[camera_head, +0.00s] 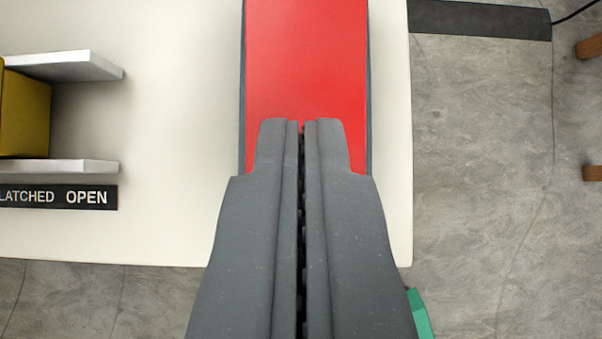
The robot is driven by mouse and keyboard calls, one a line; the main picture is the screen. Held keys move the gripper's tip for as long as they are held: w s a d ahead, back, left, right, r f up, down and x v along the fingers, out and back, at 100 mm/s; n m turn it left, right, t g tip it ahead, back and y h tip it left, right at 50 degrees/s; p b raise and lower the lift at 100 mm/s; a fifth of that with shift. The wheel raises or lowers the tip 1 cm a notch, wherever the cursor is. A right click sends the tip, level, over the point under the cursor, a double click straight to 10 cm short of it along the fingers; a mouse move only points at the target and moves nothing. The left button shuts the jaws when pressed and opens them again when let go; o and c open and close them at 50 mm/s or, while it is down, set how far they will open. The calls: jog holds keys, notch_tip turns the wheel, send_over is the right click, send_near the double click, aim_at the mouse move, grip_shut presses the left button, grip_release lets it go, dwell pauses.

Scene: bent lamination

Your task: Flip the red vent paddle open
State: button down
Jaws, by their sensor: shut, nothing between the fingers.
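The red vent paddle (305,60) is a flat red panel with dark side edges, set against a pale cream panel (180,110). It runs from the top edge of the view down behind my gripper. My gripper (301,125) is shut and empty, its fingertips overlapping the lower part of the red paddle in the picture. I cannot tell whether the fingertips touch it. The paddle's top end is out of view, and its lower middle is hidden behind the fingers.
At left, a yellow block (25,115) sits between two metal plates (70,67), above a black label (60,196) reading "LATCHED OPEN". A green piece (419,313) shows at lower right. Brown wooden parts (592,47) and a dark strip (480,20) lie right. Grey floor (490,180) looks clear.

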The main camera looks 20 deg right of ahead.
jog(key=shift+r, duration=0.55)
jog(key=shift+r, duration=0.2)
jog(key=p+v, duration=0.3)
jog(key=v, duration=0.9)
jog(key=shift+s, duration=0.3)
jog(key=shift+r, duration=0.2)
jog(key=s+d+r+n+t+y, duration=0.1)
jog(key=s+r, duration=0.4)
jog(key=r, duration=0.7)
jog(key=s+d+r+n+t, duration=0.1)
jog(key=s+r+t, duration=0.3)
jog(key=r, duration=0.9)
jog(key=s+d+r+n+t+y, duration=0.1)
jog(key=s+r, duration=0.5)
jog(key=r, duration=0.7)
jog(key=shift+s+d+n+t+y, duration=0.15)
jog(key=shift+d+n+t+y, duration=0.2)
jog(key=shift+t, duration=0.45)
